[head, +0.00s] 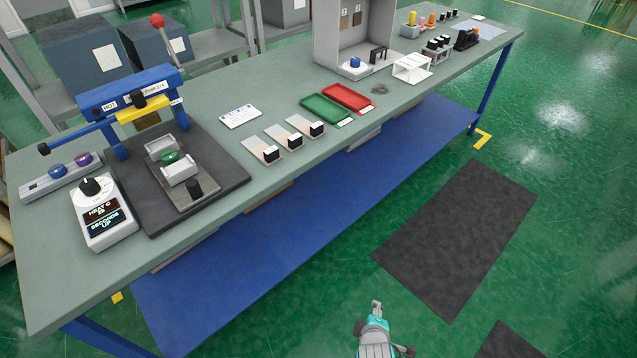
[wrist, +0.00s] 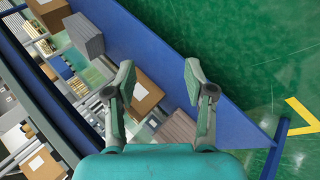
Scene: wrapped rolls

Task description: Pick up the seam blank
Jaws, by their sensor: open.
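No thing in view is marked as the seam blank, so I cannot tell for sure which it is. Three flat pale plates, each with a small black-and-white block (head: 270,154), lie in a row near the bench's front edge. A green piece (head: 170,156) sits in the grey fixture of the blue-armed heat press (head: 130,92). My gripper (wrist: 158,82) is open and empty in the wrist view. In the head view my gripper shows low down, over the floor in front of the bench and well apart from everything on it.
The long bench (head: 235,190) has a blue lower shelf (head: 290,240). A heat and seconds timer (head: 103,212) stands by the press. Green (head: 327,109) and red (head: 349,97) trays lie mid-bench, near a grey booth (head: 325,40). A dark mat (head: 460,235) lies on open green floor.

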